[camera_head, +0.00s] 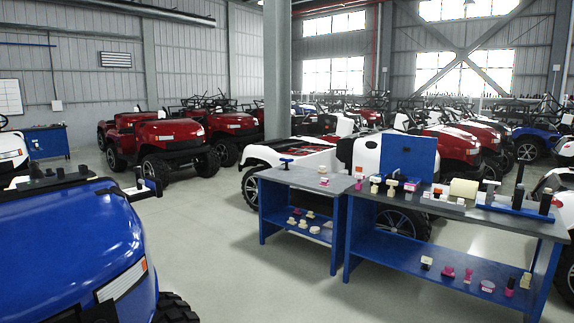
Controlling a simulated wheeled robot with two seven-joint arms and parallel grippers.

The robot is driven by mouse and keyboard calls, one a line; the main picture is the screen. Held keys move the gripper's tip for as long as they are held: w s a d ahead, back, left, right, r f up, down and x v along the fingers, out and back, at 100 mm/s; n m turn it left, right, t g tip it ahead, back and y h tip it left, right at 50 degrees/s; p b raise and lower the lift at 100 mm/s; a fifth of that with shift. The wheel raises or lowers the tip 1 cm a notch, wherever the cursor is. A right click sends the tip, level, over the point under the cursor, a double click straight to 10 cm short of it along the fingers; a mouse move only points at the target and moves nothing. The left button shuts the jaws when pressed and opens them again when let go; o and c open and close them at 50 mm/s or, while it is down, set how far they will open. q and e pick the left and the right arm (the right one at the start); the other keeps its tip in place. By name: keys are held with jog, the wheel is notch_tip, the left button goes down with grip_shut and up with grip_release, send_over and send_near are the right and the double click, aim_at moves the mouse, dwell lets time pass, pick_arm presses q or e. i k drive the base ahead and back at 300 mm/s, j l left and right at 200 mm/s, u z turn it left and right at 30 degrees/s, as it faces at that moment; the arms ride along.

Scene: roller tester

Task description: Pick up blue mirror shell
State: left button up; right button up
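I cannot pick out a blue mirror shell for certain. A small dark blue piece with a flat top (287,161) stands on the left workbench (332,183); it is too small to tell whether it is the shell. A small black, white and blue part (148,187) sticks out beside the blue vehicle (62,250) at the left; I cannot tell what it is. Neither of my grippers shows clearly in the head view.
The right workbench (400,199) holds a blue upright panel (408,157), a beige roll (463,188), a blue tray (516,209) with black cylinders and several small parts. Both benches have loaded lower shelves. Red and white vehicles stand behind. The grey floor (225,240) is clear between vehicle and benches.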

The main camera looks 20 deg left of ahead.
aim_at(286, 160)
jog(key=i+j, duration=0.3)
jog(key=i, duration=0.15)
jog(key=i+j+u, duration=0.1)
jog(key=i+j, duration=0.45)
jog(key=i, duration=0.3)
jog(key=i+z, duration=0.15)
jog(key=i, duration=1.2)
